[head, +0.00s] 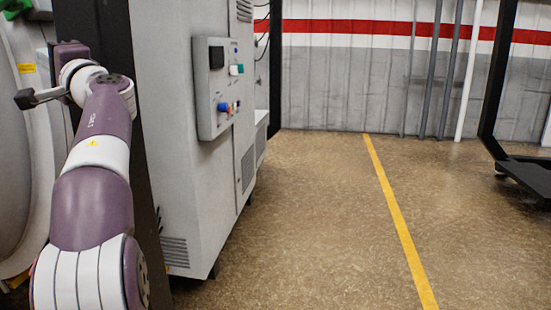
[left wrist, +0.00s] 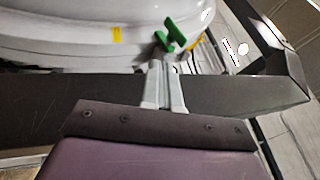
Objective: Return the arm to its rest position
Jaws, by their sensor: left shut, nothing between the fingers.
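My left arm (head: 92,190) rises along the left edge of the head view, bent up in front of the furnace. My left gripper's purple body (head: 70,55) shows at its top, beside a black post; its fingers are hidden there. In the left wrist view the left gripper (left wrist: 164,68) has its two grey fingers together, shut and empty, in front of the dark post. A green handle (left wrist: 172,36) appears just beyond the fingertips in that view; I cannot tell whether they touch. My right gripper is not in view.
The round pale furnace body (head: 22,190) is left of my arm. The black post (head: 112,30) stands close behind it. A grey cabinet (head: 185,170) with a control panel (head: 218,88) is just right. Open floor (head: 310,220) with a yellow line (head: 400,225) lies farther right.

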